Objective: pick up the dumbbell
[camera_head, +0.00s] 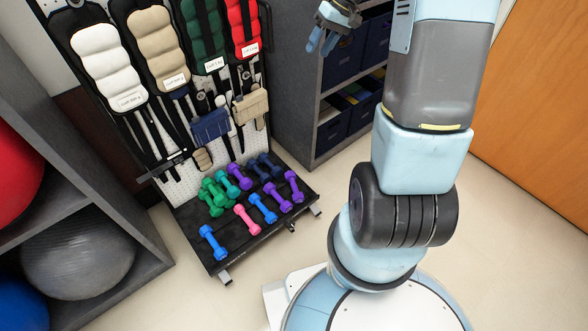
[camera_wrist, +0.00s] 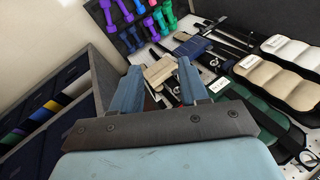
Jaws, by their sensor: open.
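Several dumbbells lie on a low black rack shelf (camera_head: 187,230) in the head view. A pink dumbbell (camera_head: 247,219) lies among blue, teal, green, purple and dark blue ones; a blue dumbbell (camera_head: 213,242) is at the near left corner. My gripper (camera_head: 334,22) is at the top of the head view, well above and to the right of the shelf. In the wrist view its two blue fingers (camera_wrist: 157,82) are apart with nothing held between them.
A pegboard (camera_head: 157,129) above the shelf carries hanging cuff weights, including a white one (camera_head: 109,67). A grey cubby unit (camera_head: 305,120) with dark bins stands right of it. Exercise balls, one grey (camera_head: 78,262), sit in shelving at left. Floor in front is clear.

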